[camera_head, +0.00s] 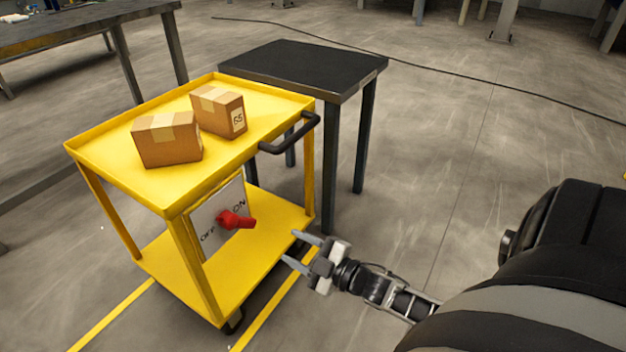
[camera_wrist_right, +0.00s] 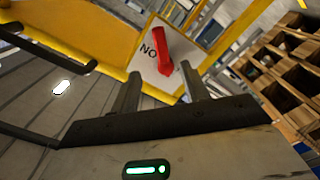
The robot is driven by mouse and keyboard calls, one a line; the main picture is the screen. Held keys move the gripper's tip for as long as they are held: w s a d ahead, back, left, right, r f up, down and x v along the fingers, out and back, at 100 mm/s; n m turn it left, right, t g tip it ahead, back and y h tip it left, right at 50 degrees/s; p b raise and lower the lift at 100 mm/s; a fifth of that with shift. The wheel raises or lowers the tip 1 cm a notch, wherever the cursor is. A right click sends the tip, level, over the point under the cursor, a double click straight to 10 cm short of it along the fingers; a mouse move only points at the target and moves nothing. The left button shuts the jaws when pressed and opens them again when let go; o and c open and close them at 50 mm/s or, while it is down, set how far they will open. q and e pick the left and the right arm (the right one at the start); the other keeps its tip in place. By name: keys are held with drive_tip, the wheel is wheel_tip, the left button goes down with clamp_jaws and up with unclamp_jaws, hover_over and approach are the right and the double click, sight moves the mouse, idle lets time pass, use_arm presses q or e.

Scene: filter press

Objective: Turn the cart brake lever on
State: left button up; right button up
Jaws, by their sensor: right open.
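The red brake lever (camera_head: 235,220) sits on a pale plate (camera_head: 208,222) at the near end of the yellow cart (camera_head: 255,262), below its top tray. The plate carries the words OFF and ON. In the head view, the lever's handle sticks out to the right. In the right wrist view, the lever (camera_wrist_right: 161,48) stands upright beside the ON lettering, between and beyond my fingertips. My right gripper (camera_head: 292,247) is open and empty, apart from the lever, to its right and slightly lower in the head view. My left gripper is out of view.
Two cardboard boxes (camera_head: 167,140) (camera_head: 218,110) sit on the cart's top tray. A black push handle (camera_head: 290,135) juts from the tray. A dark table (camera_head: 300,66) stands behind the cart. The floor right of the cart is mostly clear. Wooden shelving (camera_wrist_right: 285,75) shows in the wrist view.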

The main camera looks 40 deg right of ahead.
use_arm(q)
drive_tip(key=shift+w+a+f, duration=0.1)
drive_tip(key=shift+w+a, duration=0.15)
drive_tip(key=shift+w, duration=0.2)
use_arm(e)
drive_tip(key=v, duration=0.4)
